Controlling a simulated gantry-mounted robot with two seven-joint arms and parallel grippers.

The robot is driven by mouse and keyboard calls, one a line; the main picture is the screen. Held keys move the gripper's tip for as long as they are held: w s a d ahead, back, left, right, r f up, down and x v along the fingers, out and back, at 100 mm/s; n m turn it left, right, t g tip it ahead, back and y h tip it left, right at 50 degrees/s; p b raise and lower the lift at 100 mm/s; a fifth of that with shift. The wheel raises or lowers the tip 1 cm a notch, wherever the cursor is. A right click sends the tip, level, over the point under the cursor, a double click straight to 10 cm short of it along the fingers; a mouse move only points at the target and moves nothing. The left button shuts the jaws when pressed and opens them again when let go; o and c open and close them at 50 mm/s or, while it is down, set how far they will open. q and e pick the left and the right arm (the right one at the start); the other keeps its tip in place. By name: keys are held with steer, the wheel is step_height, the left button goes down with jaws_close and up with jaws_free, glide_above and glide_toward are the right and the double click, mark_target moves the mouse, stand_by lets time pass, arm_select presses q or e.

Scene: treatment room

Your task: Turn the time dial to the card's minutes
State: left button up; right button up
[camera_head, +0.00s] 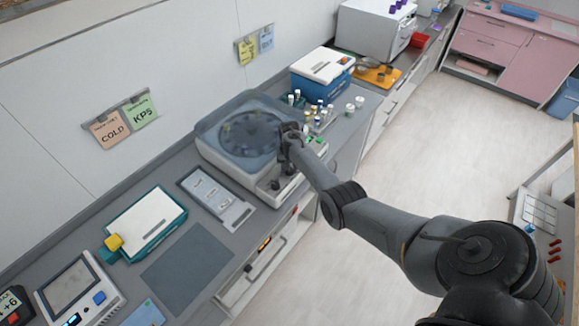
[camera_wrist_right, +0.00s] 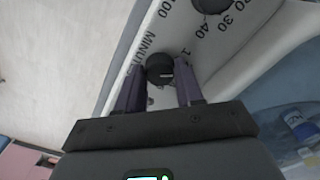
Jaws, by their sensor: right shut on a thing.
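The centrifuge (camera_head: 213,150), a pale machine with a clear domed lid over a dark rotor, stands on the counter against the wall. My right gripper (camera_head: 288,158) is at its front panel. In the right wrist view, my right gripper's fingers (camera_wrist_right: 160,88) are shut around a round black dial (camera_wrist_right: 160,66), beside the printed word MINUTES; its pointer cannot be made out. A second black dial (camera_wrist_right: 211,4) shows at the top edge. An orange card (camera_head: 110,128) reading COLD and a green card (camera_head: 145,111) reading KP5 hang on the wall. No minutes are readable on any card.
Left along the counter are a grey tray (camera_head: 216,198), a teal-edged box (camera_head: 146,222), a dark mat (camera_head: 187,265) and a screen device (camera_head: 78,290). Small vials (camera_head: 318,108) and a blue cooler (camera_head: 322,78) stand behind the gripper.

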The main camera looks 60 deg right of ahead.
steer(key=shift+m, duration=0.3)
steer(key=o, duration=1)
steer(key=shift+r, duration=0.6)
step_height(320, 180, up, 10)
steer(key=shift+f+p, duration=0.2)
steer(key=shift+p, duration=0.2)
steer(key=shift+s+f, duration=0.1)
